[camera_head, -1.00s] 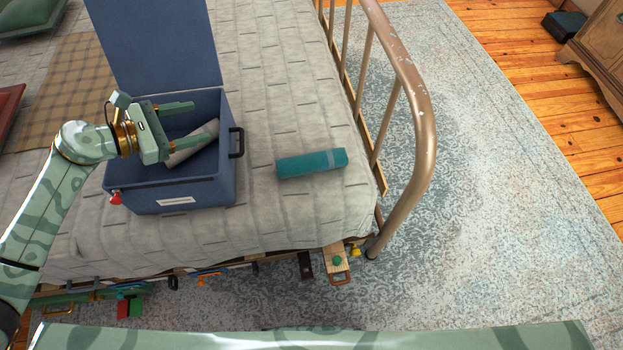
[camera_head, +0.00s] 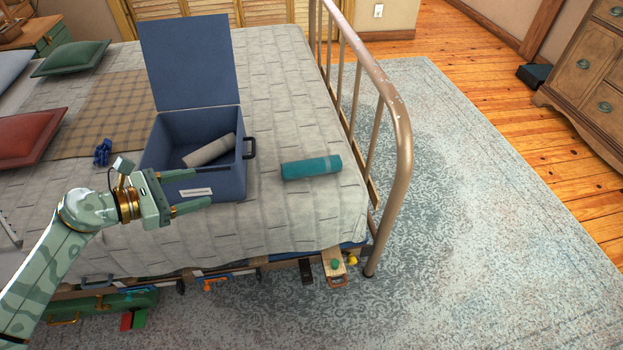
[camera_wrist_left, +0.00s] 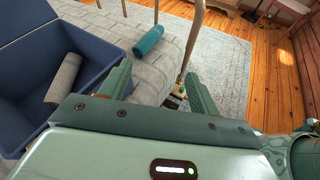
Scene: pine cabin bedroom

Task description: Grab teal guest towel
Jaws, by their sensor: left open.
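The teal guest towel (camera_head: 311,167) is a rolled cylinder lying on the bed, right of the blue box (camera_head: 217,188). It also shows in the left wrist view (camera_wrist_left: 148,41), beyond the fingers. My left gripper (camera_head: 200,191) is open and empty, in front of the box and to the left of the towel, apart from it. Its two fingers also show in the left wrist view (camera_wrist_left: 160,92). My right gripper is not in view.
The open box holds a grey rolled towel (camera_head: 208,150). The metal bed rail (camera_head: 403,150) stands right of the teal towel. A small blue object (camera_head: 102,152) lies left of the box. The quilt around the teal towel is clear.

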